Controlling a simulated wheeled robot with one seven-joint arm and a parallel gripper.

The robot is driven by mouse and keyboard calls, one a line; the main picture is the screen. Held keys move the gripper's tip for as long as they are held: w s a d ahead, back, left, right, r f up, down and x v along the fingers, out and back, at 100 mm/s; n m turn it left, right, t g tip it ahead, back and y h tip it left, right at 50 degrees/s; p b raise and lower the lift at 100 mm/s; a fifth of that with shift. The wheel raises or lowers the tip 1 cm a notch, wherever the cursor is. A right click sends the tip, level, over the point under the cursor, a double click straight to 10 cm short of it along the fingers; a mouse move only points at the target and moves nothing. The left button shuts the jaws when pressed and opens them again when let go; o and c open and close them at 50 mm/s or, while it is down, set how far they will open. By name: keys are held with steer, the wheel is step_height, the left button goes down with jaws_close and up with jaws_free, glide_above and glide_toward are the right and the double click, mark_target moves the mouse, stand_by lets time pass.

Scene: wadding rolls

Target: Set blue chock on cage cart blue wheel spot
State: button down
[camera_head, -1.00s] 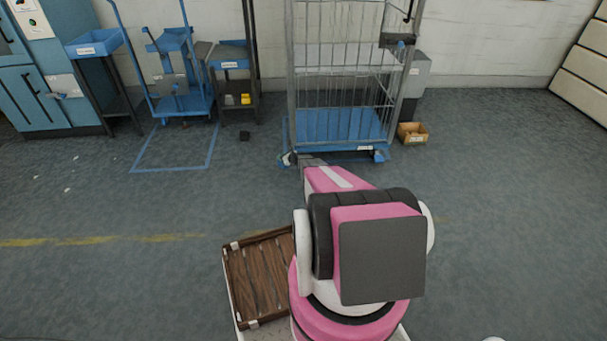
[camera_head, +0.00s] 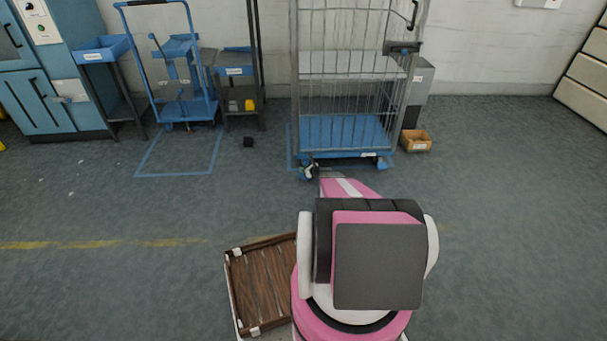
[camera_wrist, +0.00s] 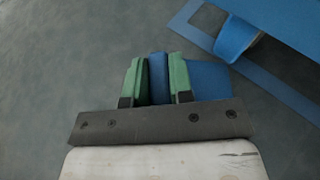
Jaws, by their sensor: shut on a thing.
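The blue chock (camera_wrist: 158,78) is between the green-padded fingers of my gripper (camera_wrist: 156,80) in the wrist view, and its wider blue part shows to the right of the right finger. My gripper is shut on it, above the grey floor. In the head view my arm hides the gripper and chock. In the wrist view a blue part of the cart (camera_wrist: 285,22) is at upper right, apart from the chock. The wheel spot cannot be made out.
Blue floor lines (camera_head: 178,173) mark a bay at left, near a blue trolley (camera_head: 185,108) and a small black block (camera_head: 248,142). A cardboard box (camera_head: 416,140) sits right of the cart. A brown slatted tray (camera_head: 262,285) is beside my arm. Floor before the cart is open.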

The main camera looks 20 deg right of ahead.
steer(key=shift+f, duration=1.35)
steer(key=shift+f, duration=0.2)
steer(key=c, duration=1)
jaws_free()
steer(key=shift+r, duration=0.1)
